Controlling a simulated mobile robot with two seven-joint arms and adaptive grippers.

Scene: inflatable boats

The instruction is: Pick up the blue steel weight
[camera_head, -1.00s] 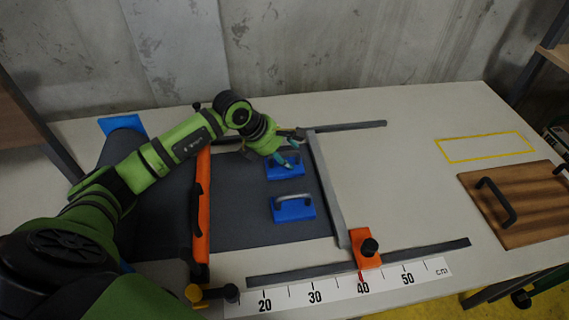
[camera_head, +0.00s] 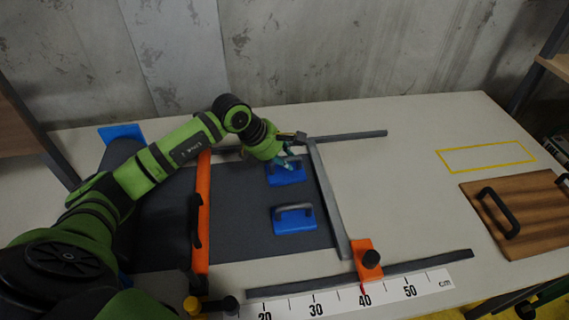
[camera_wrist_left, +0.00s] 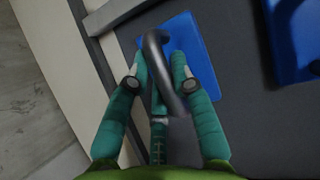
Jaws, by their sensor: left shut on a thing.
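Two blue steel weights with grey bar handles lie on the dark grey sheet. My left gripper (camera_head: 287,164) is at the far weight (camera_head: 286,176), shut on its handle. In the left wrist view, its teal fingers (camera_wrist_left: 160,66) are on either side of the dark handle (camera_wrist_left: 156,45), above the blue base (camera_wrist_left: 208,80). The weight seems to rest on the sheet. The near weight (camera_head: 294,222) stands apart, and also shows in the left wrist view (camera_wrist_left: 295,40).
A grey bar (camera_head: 328,200) runs just right of the weights, with an orange clamp (camera_head: 366,260) at its near end. An orange bar (camera_head: 202,215) stands to the left. A brown board with a black handle (camera_head: 520,215) lies right.

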